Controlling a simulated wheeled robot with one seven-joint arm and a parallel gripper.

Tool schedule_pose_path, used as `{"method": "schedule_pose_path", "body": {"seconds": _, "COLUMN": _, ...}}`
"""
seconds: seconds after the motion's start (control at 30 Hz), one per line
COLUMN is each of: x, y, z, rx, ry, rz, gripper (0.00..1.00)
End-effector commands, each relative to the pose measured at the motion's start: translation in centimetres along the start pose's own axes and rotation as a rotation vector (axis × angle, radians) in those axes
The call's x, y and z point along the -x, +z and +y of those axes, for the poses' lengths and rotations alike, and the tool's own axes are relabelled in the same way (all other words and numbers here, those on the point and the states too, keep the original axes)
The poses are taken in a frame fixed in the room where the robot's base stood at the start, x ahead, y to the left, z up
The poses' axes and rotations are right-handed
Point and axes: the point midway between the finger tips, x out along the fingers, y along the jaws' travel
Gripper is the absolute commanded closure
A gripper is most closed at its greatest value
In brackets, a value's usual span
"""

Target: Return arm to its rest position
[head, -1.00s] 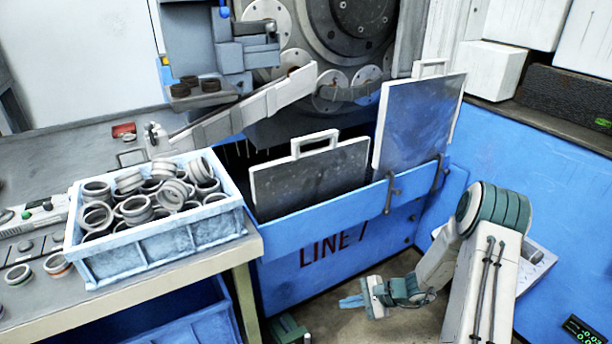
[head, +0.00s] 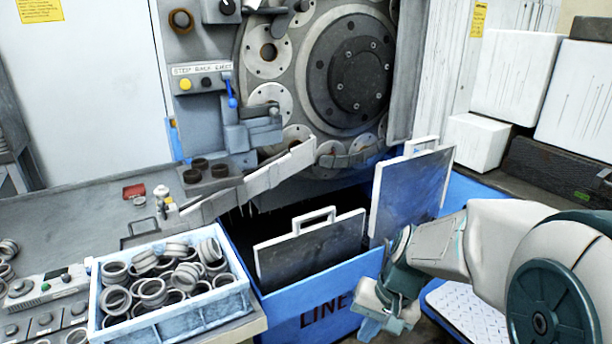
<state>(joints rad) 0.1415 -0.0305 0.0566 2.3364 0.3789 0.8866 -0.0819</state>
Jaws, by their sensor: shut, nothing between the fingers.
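My gripper (head: 368,322) is at the lower middle of the head view, in front of the blue machine front (head: 290,325) with the painted word LINE. Its fingers point down and to the left and look closed, with nothing seen between them. My arm reaches in from the right edge, bent, with its large teal joint close to the camera. The gripper is apart from the blue crate of metal rings (head: 240,300), which stands on the bench to its left.
Two dark panels with white handles, one (head: 310,250) at the middle and one (head: 410,195) to its right, stand upright in the blue trough behind my gripper. The grinder (head: 345,70) is behind them. White boxes (head: 515,75) stand at the right.

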Motion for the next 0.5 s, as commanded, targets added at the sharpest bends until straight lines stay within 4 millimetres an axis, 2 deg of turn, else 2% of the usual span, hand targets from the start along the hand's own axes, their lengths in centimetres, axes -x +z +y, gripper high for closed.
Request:
{"method": "schedule_pose_path", "body": {"seconds": 0.03, "x": 2.6, "y": 1.1, "z": -0.4, "rx": 0.037, "ry": 0.028, "rz": 0.032, "gripper": 1.0}}
{"method": "schedule_pose_path", "body": {"seconds": 0.2, "x": 7.8, "y": 4.0, "z": -0.1, "rx": 0.142, "ry": 0.128, "rz": 0.129, "gripper": 1.0}}
{"method": "schedule_pose_path", "body": {"seconds": 0.33, "x": 10.9, "y": 5.8, "z": 0.3, "rx": 0.205, "ry": 0.191, "rz": 0.199, "gripper": 1.0}}
{"method": "schedule_pose_path", "body": {"seconds": 0.5, "x": 13.1, "y": 7.2, "z": 1.0, "rx": 0.254, "ry": 0.242, "rz": 0.258, "gripper": 1.0}}
